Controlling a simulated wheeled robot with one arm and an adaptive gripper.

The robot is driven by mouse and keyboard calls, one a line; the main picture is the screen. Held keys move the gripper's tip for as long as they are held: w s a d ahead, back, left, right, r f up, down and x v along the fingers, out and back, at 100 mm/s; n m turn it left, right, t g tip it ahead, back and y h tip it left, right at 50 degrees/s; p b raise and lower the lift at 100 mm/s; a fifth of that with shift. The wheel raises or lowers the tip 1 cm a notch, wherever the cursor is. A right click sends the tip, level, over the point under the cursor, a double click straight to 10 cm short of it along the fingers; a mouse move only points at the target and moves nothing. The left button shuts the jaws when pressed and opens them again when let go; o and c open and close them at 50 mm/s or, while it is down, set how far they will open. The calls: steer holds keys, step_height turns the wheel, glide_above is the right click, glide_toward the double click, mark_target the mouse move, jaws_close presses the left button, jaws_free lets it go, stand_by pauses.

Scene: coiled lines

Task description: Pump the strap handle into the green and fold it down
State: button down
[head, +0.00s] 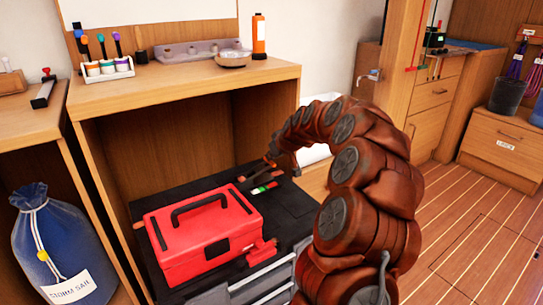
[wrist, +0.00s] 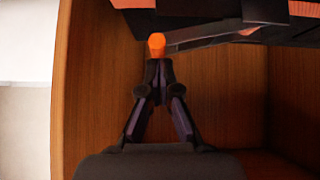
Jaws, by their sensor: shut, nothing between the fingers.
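The strap handle (wrist: 205,36) shows in the wrist view as a dark lever with an orange knob (wrist: 157,42) at its left end. My gripper (wrist: 157,66) is shut and empty, its fingertips just below the knob; I cannot tell whether they touch it. In the head view my gripper (head: 271,158) is above the back right of the black platform, small and partly hidden by my arm. A strip with green, white and red bands (head: 264,188) lies just below it there. The handle's angle against the green is not clear.
A red toolbox (head: 170,262) stands on the black platform (head: 290,212), left of my arm. Wooden cabinet walls (head: 150,140) and a shelf top (head: 190,75) enclose the space behind and above. A blue sail bag (head: 62,240) sits at left. The plank floor at right is clear.

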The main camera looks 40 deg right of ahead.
steer(key=shift+d, duration=0.1)
steer(key=shift+w+d+f, duration=0.1)
steer(key=shift+f, duration=0.1)
steer(key=shift+d+f+m+y, duration=0.4)
steer(key=shift+f+y, duration=0.25)
steer(key=shift+y, duration=0.15)
steer(key=shift+d+f+y, duration=0.25)
steer(key=shift+f+y, duration=0.25)
steer(key=shift+f, duration=0.25)
